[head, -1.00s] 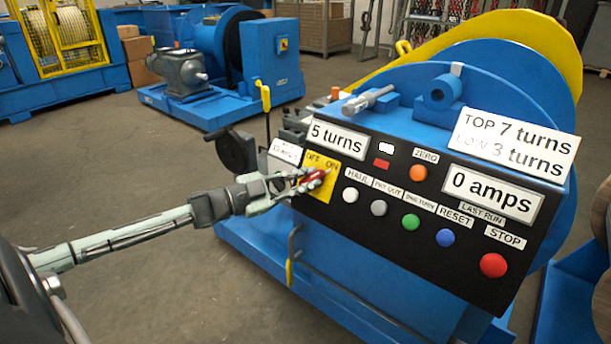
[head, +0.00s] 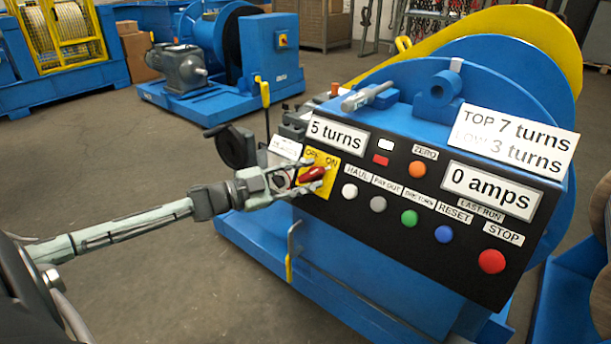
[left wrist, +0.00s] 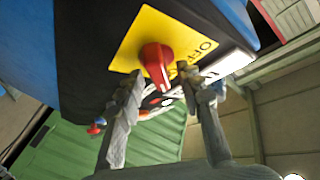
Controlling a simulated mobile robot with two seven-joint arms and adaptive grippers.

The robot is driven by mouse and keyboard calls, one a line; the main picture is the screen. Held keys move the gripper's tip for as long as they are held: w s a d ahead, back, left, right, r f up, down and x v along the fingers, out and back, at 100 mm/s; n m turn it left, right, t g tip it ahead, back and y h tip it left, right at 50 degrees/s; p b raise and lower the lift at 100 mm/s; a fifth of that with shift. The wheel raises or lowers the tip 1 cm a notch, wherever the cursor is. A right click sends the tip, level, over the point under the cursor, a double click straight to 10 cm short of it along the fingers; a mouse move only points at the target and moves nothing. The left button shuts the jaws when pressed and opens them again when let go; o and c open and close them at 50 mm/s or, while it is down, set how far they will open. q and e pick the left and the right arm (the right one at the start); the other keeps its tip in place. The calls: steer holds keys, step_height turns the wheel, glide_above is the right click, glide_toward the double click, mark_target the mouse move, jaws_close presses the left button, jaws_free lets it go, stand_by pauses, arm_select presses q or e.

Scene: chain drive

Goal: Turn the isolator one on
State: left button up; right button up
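The isolator is a red rotary knob (head: 312,174) on a yellow plate (head: 322,190) marked OFF and ON, at the panel's upper left corner. In the head view the knob's handle slants slightly up to the right. My left gripper (head: 296,179) is open at the plate, its fingers to the left of the knob and close to it. In the left wrist view the red knob (left wrist: 157,62) stands between and just beyond the spread fingertips (left wrist: 160,82); I see no clear grip on it. The right gripper is out of view.
The black panel (head: 330,212) also carries white, grey, green and blue buttons, a red stop button (head: 491,261) and displays reading 5 turns and 0 amps. A black handwheel (head: 236,147) and a yellow-topped lever (head: 264,92) stand left of it. The floor at left is clear.

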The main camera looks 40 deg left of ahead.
arm_select(q)
steer(key=shift+s+a+f, duration=0.1)
steer(key=shift+s+a, duration=0.15)
steer(key=shift+s, duration=0.2)
steer(key=v, duration=1.1)
